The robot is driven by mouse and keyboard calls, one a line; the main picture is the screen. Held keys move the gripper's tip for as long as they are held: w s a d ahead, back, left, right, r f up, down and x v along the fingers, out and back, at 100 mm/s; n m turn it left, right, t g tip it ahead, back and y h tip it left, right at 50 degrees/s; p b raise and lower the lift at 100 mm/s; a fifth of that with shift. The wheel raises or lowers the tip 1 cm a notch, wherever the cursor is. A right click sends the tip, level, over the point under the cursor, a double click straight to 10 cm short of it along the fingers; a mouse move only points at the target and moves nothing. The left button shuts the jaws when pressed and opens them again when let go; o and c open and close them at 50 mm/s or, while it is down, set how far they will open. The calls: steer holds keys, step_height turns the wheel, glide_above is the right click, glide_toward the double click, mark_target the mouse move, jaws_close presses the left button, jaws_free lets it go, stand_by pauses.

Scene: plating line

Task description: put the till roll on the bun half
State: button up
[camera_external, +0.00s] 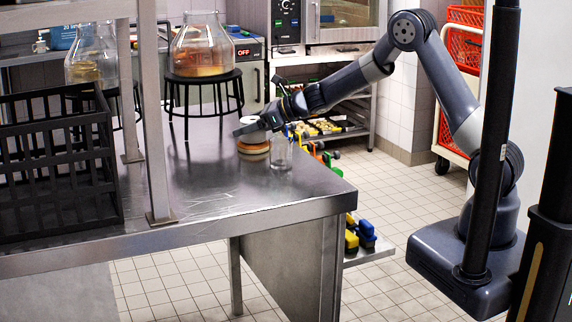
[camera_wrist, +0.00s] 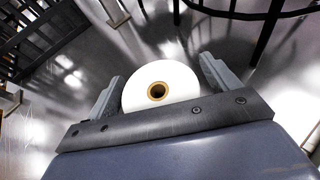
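The till roll is a white roll with a brown core; in the wrist view the till roll (camera_wrist: 177,82) sits between the two fingers of my gripper (camera_wrist: 160,84), with a finger along each side. In the external view the white top of the till roll (camera_external: 249,119) shows above my gripper (camera_external: 247,129). The gripper appears shut on it. The bun half (camera_external: 254,149), round and orange-brown, is directly below on the steel table. I cannot tell whether the roll touches it. The roll hides the bun half in the wrist view.
A clear glass (camera_external: 281,152) stands close to the right of the bun half. A black crate (camera_external: 60,172) and a shelf post (camera_external: 153,130) are on the left. A black stool (camera_external: 205,80) with a glass jar (camera_external: 201,48) stands behind. The table's middle (camera_external: 205,180) is clear.

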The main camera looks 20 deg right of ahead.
steer(key=shift+r, duration=0.25)
steer(key=v, duration=1.2)
steer(key=shift+b, duration=0.4)
steer(key=shift+o, duration=0.5)
steer(key=shift+f, duration=0.1)
